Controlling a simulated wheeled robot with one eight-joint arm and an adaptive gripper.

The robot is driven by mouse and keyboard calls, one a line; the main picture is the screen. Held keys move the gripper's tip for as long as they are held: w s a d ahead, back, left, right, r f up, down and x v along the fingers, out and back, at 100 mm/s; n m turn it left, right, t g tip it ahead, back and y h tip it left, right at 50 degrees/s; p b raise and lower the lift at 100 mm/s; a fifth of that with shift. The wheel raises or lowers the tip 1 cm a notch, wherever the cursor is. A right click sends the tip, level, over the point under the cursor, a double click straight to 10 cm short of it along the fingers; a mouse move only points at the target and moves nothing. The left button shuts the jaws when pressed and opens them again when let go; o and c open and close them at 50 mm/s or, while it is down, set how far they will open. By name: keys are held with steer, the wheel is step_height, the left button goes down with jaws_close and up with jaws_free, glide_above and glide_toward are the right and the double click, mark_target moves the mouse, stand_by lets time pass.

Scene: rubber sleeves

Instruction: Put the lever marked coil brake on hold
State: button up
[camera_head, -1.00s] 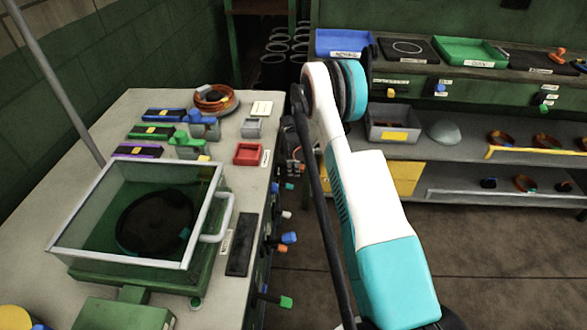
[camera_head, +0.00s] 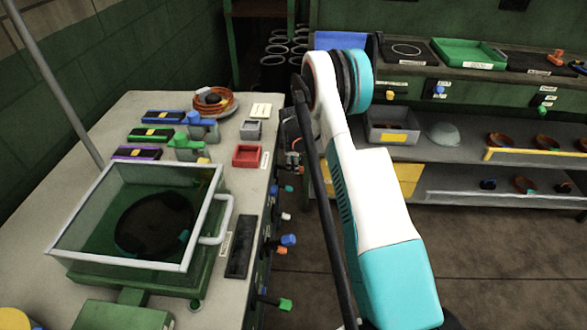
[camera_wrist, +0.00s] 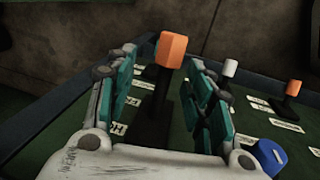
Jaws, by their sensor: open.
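In the wrist view, a lever with an orange cap (camera_wrist: 172,50) on a dark stem stands between the fingers of my gripper (camera_wrist: 160,85). The fingers are open, with a gap on both sides of the cap. The wrist view also shows a white-capped lever (camera_wrist: 229,69), another orange-capped lever (camera_wrist: 293,89) and a blue-capped lever (camera_wrist: 268,156) on the green panel. White labels lie by the levers, but their text is too small to read, so I cannot tell which is coil brake. In the head view, my gripper (camera_head: 291,150) is by the bench's front side, partly hidden by my arm.
In the head view, blue (camera_head: 288,240) and green (camera_head: 285,304) levers stick out from the bench front. A glass-lidded box (camera_head: 222,215) and small trays stand on the bench top. A shelf unit (camera_head: 460,130) stands behind my arm. Floor at the right is clear.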

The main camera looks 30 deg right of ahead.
step_height(320, 180, up, 6)
steer(key=shift+r, duration=0.15)
